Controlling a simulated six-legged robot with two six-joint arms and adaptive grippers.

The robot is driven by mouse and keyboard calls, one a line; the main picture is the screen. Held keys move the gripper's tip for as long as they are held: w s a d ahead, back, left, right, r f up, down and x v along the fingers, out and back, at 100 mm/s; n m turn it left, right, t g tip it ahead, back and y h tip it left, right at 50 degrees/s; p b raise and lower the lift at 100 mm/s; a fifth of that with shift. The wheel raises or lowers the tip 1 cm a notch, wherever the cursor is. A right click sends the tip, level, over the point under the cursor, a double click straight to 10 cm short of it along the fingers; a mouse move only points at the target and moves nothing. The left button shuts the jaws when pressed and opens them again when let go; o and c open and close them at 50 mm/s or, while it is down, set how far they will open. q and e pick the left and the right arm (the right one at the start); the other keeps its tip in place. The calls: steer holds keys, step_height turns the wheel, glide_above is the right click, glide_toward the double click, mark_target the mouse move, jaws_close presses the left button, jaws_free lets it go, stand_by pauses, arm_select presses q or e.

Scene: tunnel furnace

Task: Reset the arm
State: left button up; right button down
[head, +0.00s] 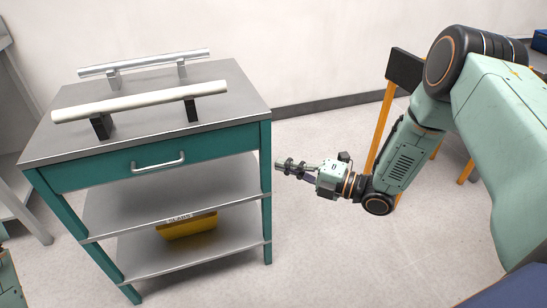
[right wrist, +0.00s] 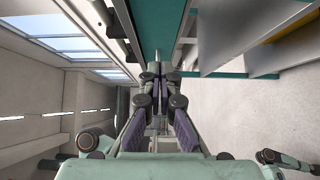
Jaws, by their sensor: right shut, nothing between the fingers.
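My right arm reaches in from the right in the head view. Its right gripper (head: 281,165) is just right of the teal cart (head: 110,160), at about the height of the drawer front, and apart from it. In the right wrist view its two fingers (right wrist: 160,72) come together at the tips with nothing between them. The teal cart edge and grey shelves (right wrist: 240,40) show beyond the fingers. My left gripper does not show in the head view.
Two metal rail handles (head: 140,102) stand on the cart top. A drawer handle (head: 158,161) sticks out in front. A yellow bin (head: 187,229) sits on the lower shelf. An orange-legged stand (head: 380,130) is behind my right arm. The floor (head: 330,250) below the gripper is clear.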

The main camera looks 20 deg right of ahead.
steer(key=shift+s+d+f, duration=0.1)
steer(key=shift+s+d, duration=0.1)
steer(key=shift+d, duration=0.05)
steer(key=s+f+m+g+h+p, duration=0.1)
steer(key=s+f+m+g+h, duration=0.1)
steer(key=s+f+m+h, duration=0.6)
steer(key=s+f+m+g+h, duration=0.15)
steer(key=f+m, duration=0.45)
steer(key=m, duration=0.6)
steer(key=s+m+g+h+p, duration=0.3)
steer(key=s+m+g, duration=0.4)
steer(key=s, duration=1.9)
steer(key=shift+d+r+g+p, duration=0.3)
steer(key=shift+r+g, duration=0.15)
steer(key=shift+g, duration=0.6)
steer(key=shift+h, duration=0.25)
